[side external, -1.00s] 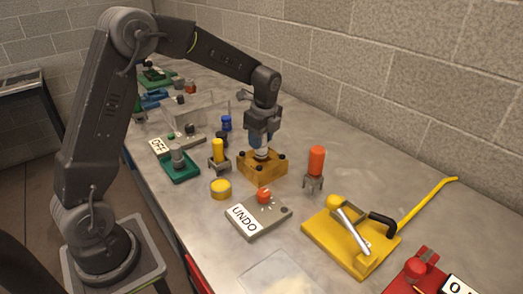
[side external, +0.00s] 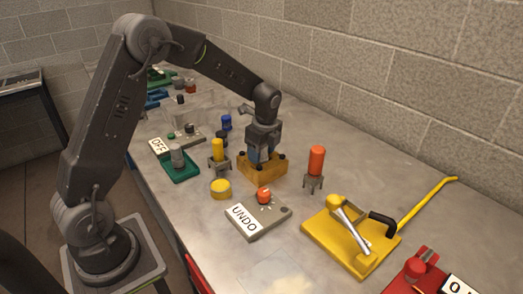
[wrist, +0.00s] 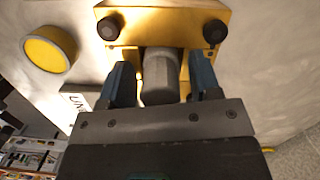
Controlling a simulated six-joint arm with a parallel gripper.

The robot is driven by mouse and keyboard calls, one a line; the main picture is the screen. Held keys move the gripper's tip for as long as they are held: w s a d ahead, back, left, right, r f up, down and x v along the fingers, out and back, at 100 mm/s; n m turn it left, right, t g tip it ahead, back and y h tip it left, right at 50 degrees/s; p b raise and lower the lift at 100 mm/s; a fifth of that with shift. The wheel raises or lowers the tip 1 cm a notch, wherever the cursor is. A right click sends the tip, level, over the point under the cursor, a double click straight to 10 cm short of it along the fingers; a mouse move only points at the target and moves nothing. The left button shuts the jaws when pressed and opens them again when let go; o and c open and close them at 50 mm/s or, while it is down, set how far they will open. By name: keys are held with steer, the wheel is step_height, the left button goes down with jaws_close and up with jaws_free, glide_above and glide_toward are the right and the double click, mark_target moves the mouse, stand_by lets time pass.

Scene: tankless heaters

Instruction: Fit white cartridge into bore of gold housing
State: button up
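The gold housing (side external: 264,170) is a block with dark knobs at its corners, standing on the bench. In the wrist view the housing (wrist: 160,20) fills the top, with two dark knobs showing. The white cartridge (wrist: 160,78) looks pale grey in the wrist view and stands at the housing. How deep it sits in the bore is hidden. My gripper (side external: 259,156) is low over the housing. In the wrist view its two blue fingers (wrist: 161,66) stand on either side of the cartridge with narrow gaps, so it looks open. The cartridge is hidden in the side view.
A yellow round button (side external: 221,187) and an UNDO panel (side external: 257,219) with a red knob stand in front. A yellow cylinder on a stand (side external: 218,150) is left, an orange one (side external: 316,161) right. A yellow lever fixture (side external: 350,238) lies further right.

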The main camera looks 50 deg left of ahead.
steer(key=shift+o, duration=0.5)
steer(key=shift+r, duration=0.15)
steer(key=r, duration=0.3)
steer(key=d+r, duration=0.1)
steer(key=r, duration=0.7)
steer(key=shift+w+d, duration=0.15)
steer(key=s+d+r+n+t, duration=0.2)
steer(key=s+d+r+n, duration=0.15)
steer(key=s, duration=0.25)
steer(key=s+d+r+n+t, duration=0.1)
steer(key=s+d+r+n, duration=0.25)
steer(key=s, duration=0.35)
steer(key=s+d+f+n+t+h, duration=0.1)
steer(key=s+d+n+t, duration=0.1)
steer(key=s+n, duration=0.6)
steer(key=s, duration=0.4)
steer(key=shift+d+f+n+t, duration=0.3)
steer(key=shift+d+t, duration=0.1)
steer(key=shift+c, duration=0.4)
